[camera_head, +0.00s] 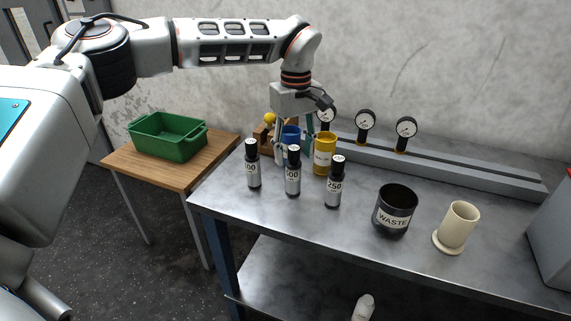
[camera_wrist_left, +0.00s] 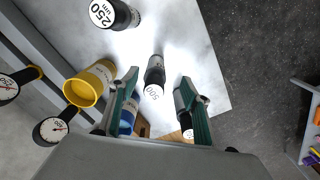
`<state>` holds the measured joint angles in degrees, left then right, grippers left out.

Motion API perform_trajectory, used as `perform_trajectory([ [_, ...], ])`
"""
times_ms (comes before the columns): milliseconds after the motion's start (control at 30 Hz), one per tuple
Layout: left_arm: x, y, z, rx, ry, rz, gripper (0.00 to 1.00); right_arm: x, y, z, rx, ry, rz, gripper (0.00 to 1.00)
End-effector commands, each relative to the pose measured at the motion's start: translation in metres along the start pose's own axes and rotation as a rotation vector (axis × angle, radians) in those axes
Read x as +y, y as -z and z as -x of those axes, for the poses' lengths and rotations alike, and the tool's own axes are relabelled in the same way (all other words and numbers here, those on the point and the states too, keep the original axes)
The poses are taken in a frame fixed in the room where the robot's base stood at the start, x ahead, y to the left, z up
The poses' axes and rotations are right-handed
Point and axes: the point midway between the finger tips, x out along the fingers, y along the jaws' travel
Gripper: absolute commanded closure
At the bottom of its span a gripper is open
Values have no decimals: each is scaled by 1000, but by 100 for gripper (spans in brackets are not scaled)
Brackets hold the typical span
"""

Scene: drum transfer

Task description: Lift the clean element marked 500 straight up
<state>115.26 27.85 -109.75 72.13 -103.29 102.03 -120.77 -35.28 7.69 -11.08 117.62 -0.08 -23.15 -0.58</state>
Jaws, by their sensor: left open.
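In the left wrist view this element (camera_wrist_left: 154,77) lies between the two finger lines, with gaps on both sides. My left gripper (camera_head: 294,154) is open and empty, pointing down just behind it. Its fingers (camera_wrist_left: 158,80) are teal. A similar element (camera_head: 252,166), its number partly unclear, stands to the left; it shows beside the right finger in the wrist view (camera_wrist_left: 186,128). The element marked 250 (camera_head: 334,184) stands to the right. My right gripper is out of view.
A blue cup (camera_head: 291,134) and a yellow cup (camera_head: 325,158) stand close behind the elements. A black WASTE cup (camera_head: 394,212) and a cream cylinder (camera_head: 456,226) stand right. Gauges (camera_head: 365,121) line the back. A green bin (camera_head: 168,137) sits on a wooden table.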

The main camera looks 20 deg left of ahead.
Motion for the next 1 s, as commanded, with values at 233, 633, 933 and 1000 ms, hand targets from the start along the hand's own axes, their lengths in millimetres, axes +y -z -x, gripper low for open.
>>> perform_trajectory([
  [233,0,-1,-2,-1,0,-1,52,0,-2,0,-3,1,3,45],
  [633,2,0,-37,-2,2,-1,52,0,-16,-1,-25,3,15,45],
  [933,6,1,-77,-3,2,0,52,0,-18,-3,-23,2,18,45],
  [1000,6,1,-79,-1,0,0,52,1,-16,-3,-20,1,19,45],
])
